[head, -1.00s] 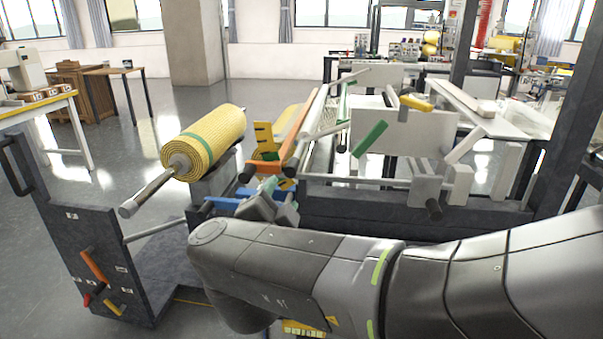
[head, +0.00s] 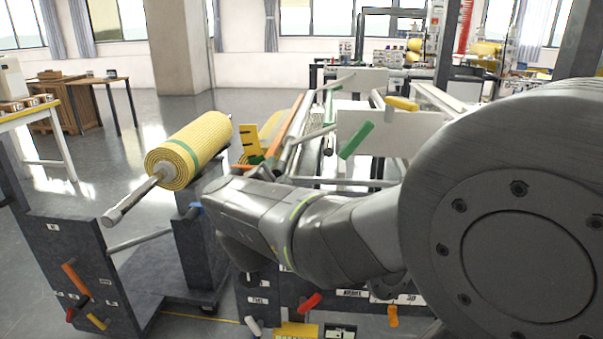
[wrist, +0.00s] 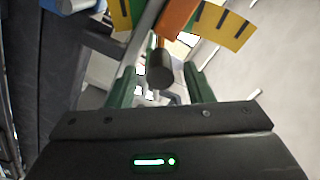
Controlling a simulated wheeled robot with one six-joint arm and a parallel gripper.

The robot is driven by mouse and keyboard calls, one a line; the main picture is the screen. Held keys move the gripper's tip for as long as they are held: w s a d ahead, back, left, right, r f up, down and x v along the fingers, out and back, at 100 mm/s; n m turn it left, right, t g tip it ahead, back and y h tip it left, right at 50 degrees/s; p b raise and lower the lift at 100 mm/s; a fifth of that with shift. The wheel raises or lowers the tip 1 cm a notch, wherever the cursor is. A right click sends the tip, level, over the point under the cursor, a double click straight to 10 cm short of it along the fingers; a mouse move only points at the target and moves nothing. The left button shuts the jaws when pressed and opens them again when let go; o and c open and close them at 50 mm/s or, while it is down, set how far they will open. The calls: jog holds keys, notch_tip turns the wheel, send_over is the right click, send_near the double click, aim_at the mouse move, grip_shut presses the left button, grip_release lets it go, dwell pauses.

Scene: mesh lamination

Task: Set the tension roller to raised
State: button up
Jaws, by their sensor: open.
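My gripper (wrist: 160,86) shows in the wrist view as two green fingers standing apart. Between or just beyond them is the dark round end of a bar (wrist: 160,74), with an orange part (wrist: 176,20) behind it; contact cannot be made out. In the head view the orange bar (head: 291,125) runs back along the machine beside a yellow notched plate (head: 250,140). My arm hides most of the gripper and the bar's near end there. No part is clearly marked as the tension roller, so I cannot tell its position.
A yellow mesh roll (head: 190,150) on a shaft stands left of my arm. A green handle (head: 357,139) sticks up to the right. Red (head: 310,302) and orange (head: 393,316) handles sit on the front panel below. Open floor lies at the left.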

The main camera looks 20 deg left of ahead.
jog(key=shift+x, duration=1.4)
jog(key=shift+c, duration=0.2)
grip_shut()
notch_tip(320, 180, up, 9)
jog(key=a+m+p, duration=0.2)
jog(key=m+p, duration=0.2)
jog(key=shift+s+r+m+p, duration=0.15)
jog(key=shift+s+m+p, duration=0.1)
jog(key=shift+m+p, duration=0.15)
jog(key=shift+o, duration=0.2)
grip_release()
